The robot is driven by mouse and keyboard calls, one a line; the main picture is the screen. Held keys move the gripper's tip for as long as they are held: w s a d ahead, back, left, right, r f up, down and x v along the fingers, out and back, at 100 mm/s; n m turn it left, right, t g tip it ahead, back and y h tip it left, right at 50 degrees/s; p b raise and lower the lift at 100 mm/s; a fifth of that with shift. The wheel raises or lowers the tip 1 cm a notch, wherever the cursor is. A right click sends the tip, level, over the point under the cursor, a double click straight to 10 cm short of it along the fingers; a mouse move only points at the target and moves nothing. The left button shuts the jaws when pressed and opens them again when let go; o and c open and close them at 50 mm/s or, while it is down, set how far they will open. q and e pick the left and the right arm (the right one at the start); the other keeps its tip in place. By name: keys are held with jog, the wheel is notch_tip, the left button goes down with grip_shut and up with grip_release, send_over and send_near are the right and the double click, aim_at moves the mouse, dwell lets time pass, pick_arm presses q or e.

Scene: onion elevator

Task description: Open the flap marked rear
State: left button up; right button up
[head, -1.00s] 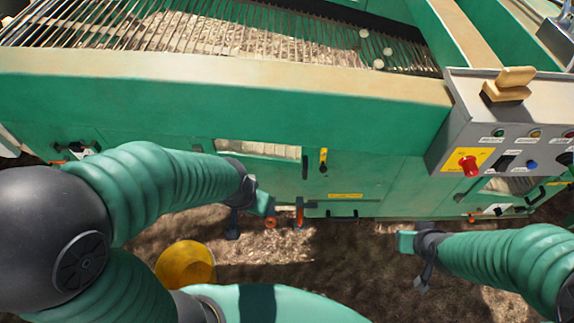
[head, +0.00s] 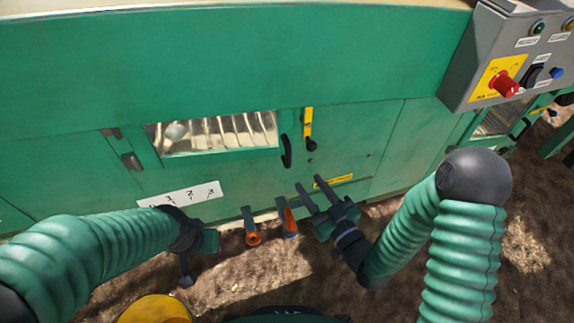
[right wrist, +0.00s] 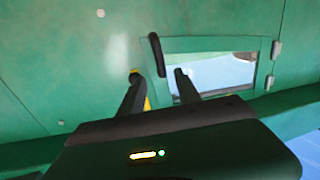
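A green flap with a clear window (head: 157,158) is in the machine's side wall in the head view. It looks shut, with hinges (head: 131,162) at its left and a black handle (head: 286,151) at its right. A yellow latch (head: 308,123) with a black knob sits just right of the handle. I cannot read "rear" on it. My right gripper (head: 309,184) is open and empty, below the latch. In the right wrist view the flap (right wrist: 200,46), handle (right wrist: 156,54) and partly hidden latch (right wrist: 147,103) lie beyond the fingers. My left gripper (head: 200,259) hangs low left; its fingers are unclear.
Two orange-ended levers (head: 253,237) stick out below the flap, between my grippers. A grey control box (head: 475,65) with a red knob (head: 504,84) juts out at upper right. A yellow round object (head: 155,309) is at the bottom left. Bare ground lies along the wall.

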aim_at(290, 158)
jog(key=b+x, duration=0.5)
jog(key=x, duration=0.6)
jog(key=shift+w+a+f, duration=0.1)
jog(key=shift+w+f, duration=0.05)
jog(key=shift+w, duration=0.1)
jog(key=shift+w+a, duration=0.25)
jog(key=shift+w, duration=0.05)
pick_arm(q)
jog(key=s+x, duration=0.1)
jog(key=x, duration=0.5)
jog(key=shift+s+f, duration=0.15)
jog(key=shift+f, duration=0.45)
pick_arm(e)
grip_shut()
